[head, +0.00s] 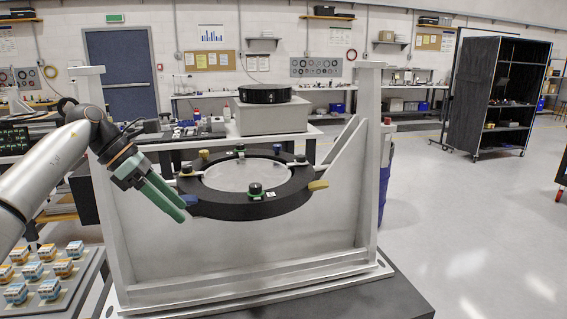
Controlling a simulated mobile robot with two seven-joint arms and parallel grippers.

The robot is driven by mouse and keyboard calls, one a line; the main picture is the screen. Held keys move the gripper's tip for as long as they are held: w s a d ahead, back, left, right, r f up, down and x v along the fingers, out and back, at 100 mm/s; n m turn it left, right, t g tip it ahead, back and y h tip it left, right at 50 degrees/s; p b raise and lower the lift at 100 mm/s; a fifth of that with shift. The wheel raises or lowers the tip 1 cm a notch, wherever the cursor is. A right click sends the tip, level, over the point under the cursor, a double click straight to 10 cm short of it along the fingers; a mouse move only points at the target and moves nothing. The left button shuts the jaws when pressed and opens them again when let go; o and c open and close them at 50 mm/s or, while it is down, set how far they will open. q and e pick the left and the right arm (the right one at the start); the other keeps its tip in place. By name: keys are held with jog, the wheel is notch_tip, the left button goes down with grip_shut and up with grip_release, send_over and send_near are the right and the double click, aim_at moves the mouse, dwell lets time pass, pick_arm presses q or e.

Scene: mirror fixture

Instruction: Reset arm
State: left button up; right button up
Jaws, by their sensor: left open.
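My left gripper (181,210) shows in the head view, with its arm coming in from the left. Its green fingers point down and to the right, just in front of the left rim of the black ring (285,203). The fingers look close together in this view. Nothing is seen between them. I cannot tell whether the fingertips touch the ring or the blue tab beside them. The ring holds a round pale mirror (245,176) and carries several clamps and coloured tabs. It sits in a grey upright frame (366,150). My right gripper is not in view.
A tray (62,297) with several small blue, white and orange blocks lies at the lower left. A table behind the frame bears a grey box (272,118) with a black disc on top. A dark shelf cart (490,100) stands right. The floor at right is clear.

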pick_arm(q)
jog(key=s+d+f+n+t+h, duration=0.25)
jog(key=d+f+n+h, duration=0.45)
jog(key=d, duration=0.4)
jog(key=s+d+f+n+t+h, duration=0.2)
jog(key=s+d+f+n+h, duration=0.15)
jog(key=d+f+n, duration=0.45)
jog(key=s+a+f+n+t+y, duration=0.3)
jog(key=f+n+t+y, duration=0.2)
jog(key=f+n, duration=0.45)
jog(key=s+a+f+n+t+y, duration=0.3)
jog(key=f+n+t+y, duration=0.3)
jog(key=n, duration=0.6)
jog(key=s+a+f+n+g+y, duration=0.2)
jog(key=s+a+f+n+g, duration=0.1)
jog(key=s+f+n, duration=0.3)
jog(key=s+a+f+n+g+y, duration=0.2)
jog(key=s+a+f+n+g, duration=0.2)
jog(key=s+f, duration=0.6)
jog(key=s+a+n, duration=0.1)
jog(key=s, duration=0.3)
jog(key=shift+s+a+n, duration=0.15)
jog(key=shift+a+n, duration=0.1)
jog(key=shift+n, duration=0.1)
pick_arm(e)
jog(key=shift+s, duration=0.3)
pick_arm(q)
jog(key=shift+y, duration=0.25)
